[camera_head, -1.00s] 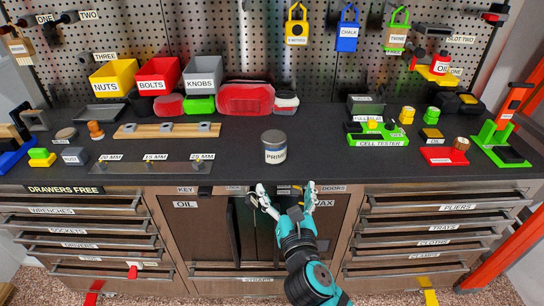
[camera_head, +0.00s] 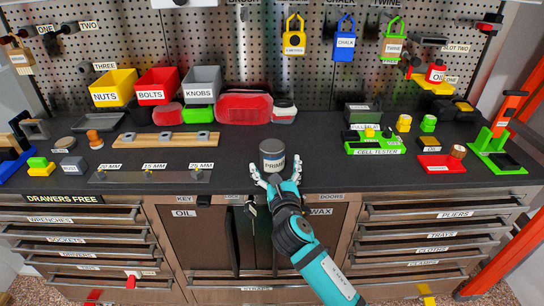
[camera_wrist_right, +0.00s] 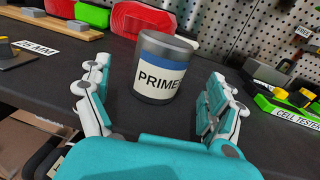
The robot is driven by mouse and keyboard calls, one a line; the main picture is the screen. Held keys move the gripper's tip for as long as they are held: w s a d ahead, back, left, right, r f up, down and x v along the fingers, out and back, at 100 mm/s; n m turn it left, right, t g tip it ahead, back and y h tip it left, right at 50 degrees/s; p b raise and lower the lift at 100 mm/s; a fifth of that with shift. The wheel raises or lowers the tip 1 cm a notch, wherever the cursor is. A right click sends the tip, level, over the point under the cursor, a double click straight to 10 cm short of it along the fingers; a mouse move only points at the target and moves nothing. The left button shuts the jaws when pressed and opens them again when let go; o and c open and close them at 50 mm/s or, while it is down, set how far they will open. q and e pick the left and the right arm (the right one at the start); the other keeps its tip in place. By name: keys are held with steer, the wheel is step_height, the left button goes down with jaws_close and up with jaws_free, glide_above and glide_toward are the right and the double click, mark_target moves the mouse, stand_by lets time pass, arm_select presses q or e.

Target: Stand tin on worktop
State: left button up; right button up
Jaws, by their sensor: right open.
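The tin (camera_head: 272,153) is a grey can with a blue band and a white label reading PRIME, its last part cut off. It stands upright on the dark worktop (camera_head: 320,150), near the front edge. My right gripper (camera_head: 273,174) is open at the front of the tin. In the right wrist view the tin (camera_wrist_right: 160,72) is between and just beyond the open fingers of the gripper (camera_wrist_right: 160,115), with gaps on both sides. I cannot tell whether the tin's lower part is between the fingertips. My left gripper is not in view.
A plate with 20, 15 and 25 MM labels (camera_head: 150,178) lies left of the tin. The green cell tester (camera_head: 376,147) stands to the right. A red case (camera_head: 245,108) is behind. Worktop around the tin is clear.

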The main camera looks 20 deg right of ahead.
steer(key=w, duration=0.5)
steer(key=shift+d+r, duration=0.15)
steer(key=shift+d, duration=0.2)
steer(key=c, duration=1.5)
steer(key=shift+r, duration=0.1)
steer(key=shift+c, duration=1.1)
steer(key=shift+r, duration=0.1)
